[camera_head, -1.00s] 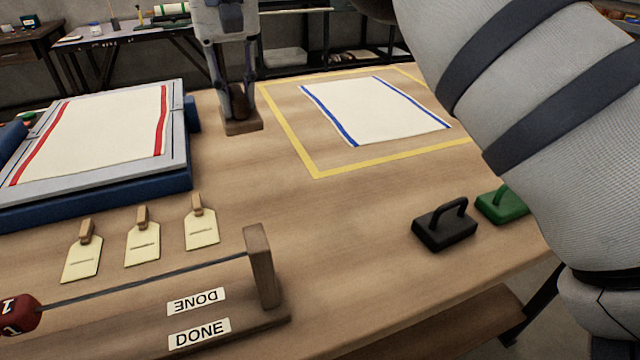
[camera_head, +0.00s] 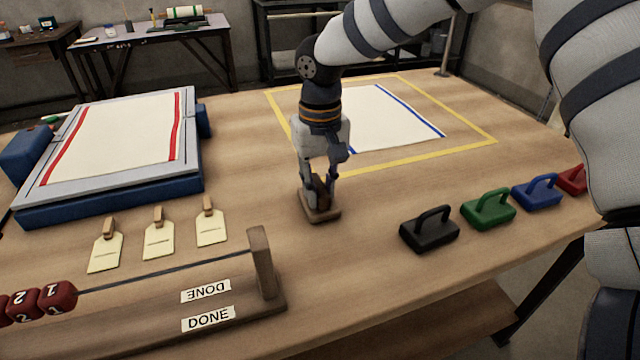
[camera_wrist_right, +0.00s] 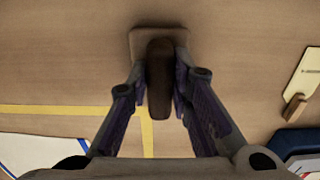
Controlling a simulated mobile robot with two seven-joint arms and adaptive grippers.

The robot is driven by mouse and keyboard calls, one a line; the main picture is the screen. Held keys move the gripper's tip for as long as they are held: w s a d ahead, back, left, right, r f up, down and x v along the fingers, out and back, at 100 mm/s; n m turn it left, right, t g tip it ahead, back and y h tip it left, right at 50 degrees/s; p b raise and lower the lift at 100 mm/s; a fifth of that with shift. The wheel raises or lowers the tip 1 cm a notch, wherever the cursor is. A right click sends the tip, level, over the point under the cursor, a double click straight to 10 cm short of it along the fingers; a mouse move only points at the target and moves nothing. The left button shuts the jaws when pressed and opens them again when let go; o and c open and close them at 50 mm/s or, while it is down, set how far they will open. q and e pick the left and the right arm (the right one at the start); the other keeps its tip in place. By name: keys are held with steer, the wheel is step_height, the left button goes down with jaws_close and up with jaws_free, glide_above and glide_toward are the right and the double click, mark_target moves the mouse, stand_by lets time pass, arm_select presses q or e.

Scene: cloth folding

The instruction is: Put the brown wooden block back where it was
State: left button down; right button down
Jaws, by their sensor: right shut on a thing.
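The brown wooden block (camera_head: 327,214) has a flat base and a darker upright grip. It is at or just above the tabletop, in front of the yellow outline's near-left corner; I cannot tell if it touches. My right gripper (camera_head: 320,183) points down and is shut on the block's dark grip. In the right wrist view, the fingers (camera_wrist_right: 158,95) close on both sides of the grip, with the block's base (camera_wrist_right: 138,42) beyond them. My left gripper is not in view.
A yellow outline (camera_head: 470,148) surrounds a blue-striped cloth (camera_head: 385,115). A red-striped cloth (camera_head: 115,135) lies on a blue-edged board at left. Tags, a bead rail (camera_head: 262,265) and black (camera_head: 430,235), green (camera_head: 488,212), blue and red handled blocks stand nearer. Bare table surrounds the held block.

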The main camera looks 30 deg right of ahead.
mark_target(320, 187)
steer(key=shift+w+r, duration=0.1)
steer(key=c, duration=1.4)
jaws_free()
steer(key=shift+c, duration=0.2)
step_height(320, 187, up, 12)
steer(key=shift+p, duration=0.4)
